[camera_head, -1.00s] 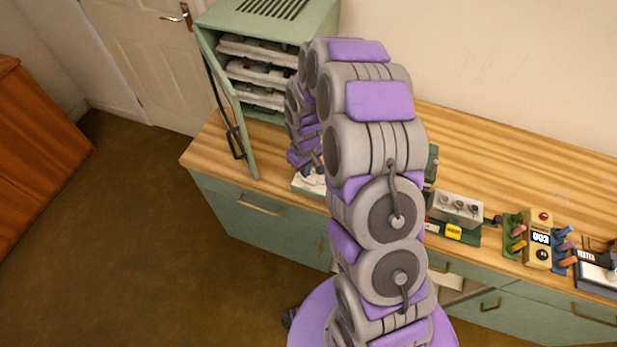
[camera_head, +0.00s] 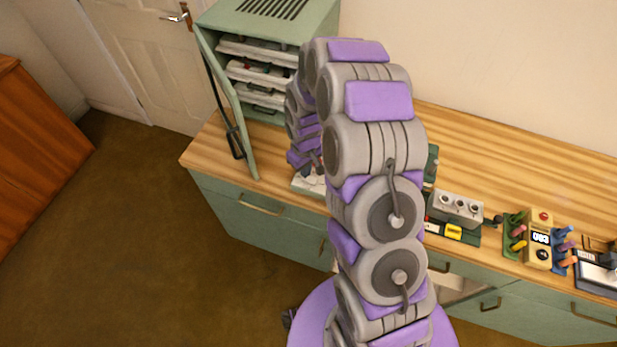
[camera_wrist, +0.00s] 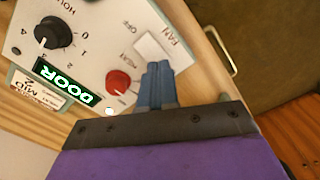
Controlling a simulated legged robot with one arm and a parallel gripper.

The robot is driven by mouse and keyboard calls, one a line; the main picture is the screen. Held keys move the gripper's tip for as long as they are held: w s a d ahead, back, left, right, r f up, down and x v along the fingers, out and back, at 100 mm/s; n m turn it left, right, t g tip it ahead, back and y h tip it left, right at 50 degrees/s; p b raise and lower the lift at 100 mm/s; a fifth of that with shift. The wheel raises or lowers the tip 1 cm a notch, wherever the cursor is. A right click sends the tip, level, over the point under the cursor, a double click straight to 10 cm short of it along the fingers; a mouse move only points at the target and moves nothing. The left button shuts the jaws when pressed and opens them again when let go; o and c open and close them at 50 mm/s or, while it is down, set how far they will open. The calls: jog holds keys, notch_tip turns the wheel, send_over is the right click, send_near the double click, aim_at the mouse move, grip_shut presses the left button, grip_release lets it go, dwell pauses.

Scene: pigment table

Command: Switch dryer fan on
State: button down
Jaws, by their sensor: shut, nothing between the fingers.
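The dryer's pale control panel (camera_wrist: 95,40) fills the upper left of the wrist view. Its white fan switch (camera_wrist: 150,47) lies under the labels FAN and OFF. My gripper (camera_wrist: 158,66) is shut and empty, its blue fingertips at the switch's lower edge; I cannot tell whether they touch it. A red knob (camera_wrist: 118,82) is just left of the fingers. A black knob (camera_wrist: 52,32) and a lit green display reading DOOR (camera_wrist: 66,82) are farther left. In the head view the green dryer cabinet (camera_head: 318,18) has its door (camera_head: 226,110) open. My arm hides the gripper there.
Trays (camera_head: 262,72) sit inside the cabinet. On the wooden worktop (camera_head: 500,150), a grey block with holes (camera_head: 460,207), a yellow device with a display (camera_head: 540,238) and a tester (camera_head: 597,272) stand to the right. The back middle of the worktop is clear.

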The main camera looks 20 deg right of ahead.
jog(key=shift+f, duration=0.75)
dwell(0.4)
